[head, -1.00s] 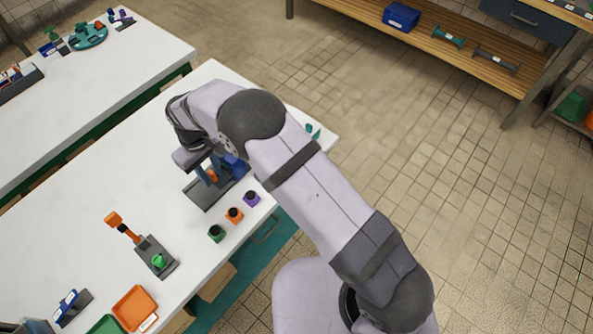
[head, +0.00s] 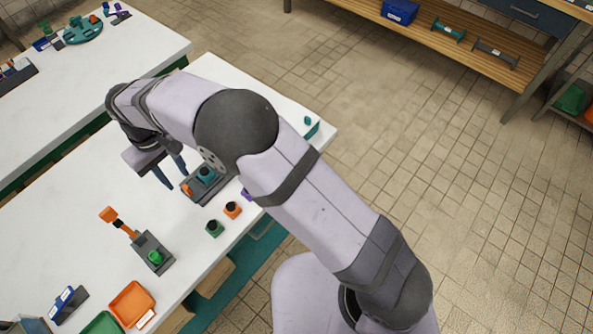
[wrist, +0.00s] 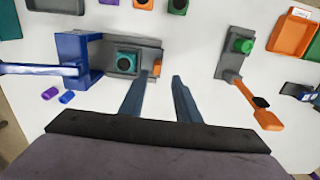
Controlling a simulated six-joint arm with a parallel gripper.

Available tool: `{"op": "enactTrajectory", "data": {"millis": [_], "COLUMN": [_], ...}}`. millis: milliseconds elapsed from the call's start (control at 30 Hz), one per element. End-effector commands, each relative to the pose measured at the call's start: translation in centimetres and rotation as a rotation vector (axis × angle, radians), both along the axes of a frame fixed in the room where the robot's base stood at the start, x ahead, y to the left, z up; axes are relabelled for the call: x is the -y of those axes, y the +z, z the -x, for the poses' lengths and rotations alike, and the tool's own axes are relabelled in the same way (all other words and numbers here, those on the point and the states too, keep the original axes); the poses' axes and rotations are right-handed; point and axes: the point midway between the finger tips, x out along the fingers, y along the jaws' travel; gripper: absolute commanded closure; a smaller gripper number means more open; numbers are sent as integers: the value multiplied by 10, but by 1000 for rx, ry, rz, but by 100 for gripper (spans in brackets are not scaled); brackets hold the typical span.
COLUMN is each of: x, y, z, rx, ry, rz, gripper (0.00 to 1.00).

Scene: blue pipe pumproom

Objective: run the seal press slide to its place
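The seal press has a grey base (head: 202,196), which also shows in the wrist view (wrist: 110,45). Its blue frame (wrist: 75,60) stands at the base's left end there, with a long blue lever (wrist: 35,69) reaching left. The slide (wrist: 127,62) carries a teal round seat and lies clear of the frame. Its orange tab (wrist: 157,68) is at the base's right end; the tab also shows in the head view (head: 187,190). My gripper (wrist: 159,80) is open and empty, its fingertips just short of the tab. My arm hides part of the press in the head view.
Green (head: 214,228) and orange (head: 232,209) blocks stand near the table edge. A grey fixture with an orange lever (head: 152,252) stands nearby, with an orange tray (head: 132,303) beyond it. Small purple and blue pieces (wrist: 67,97) lie by the frame.

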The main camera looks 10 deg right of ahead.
Motion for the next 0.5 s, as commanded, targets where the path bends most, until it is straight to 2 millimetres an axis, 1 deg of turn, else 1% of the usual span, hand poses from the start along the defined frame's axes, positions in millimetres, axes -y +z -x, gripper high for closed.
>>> {"op": "enactTrajectory", "data": {"millis": [33,200,500], "x": [12,40,91], "y": [0,6,15], "z": [-6,-17,-30], "rx": [-1,0,0], "ry": [-20,-67,-152], "rz": [3,1,1], "gripper": [70,70,70]}}
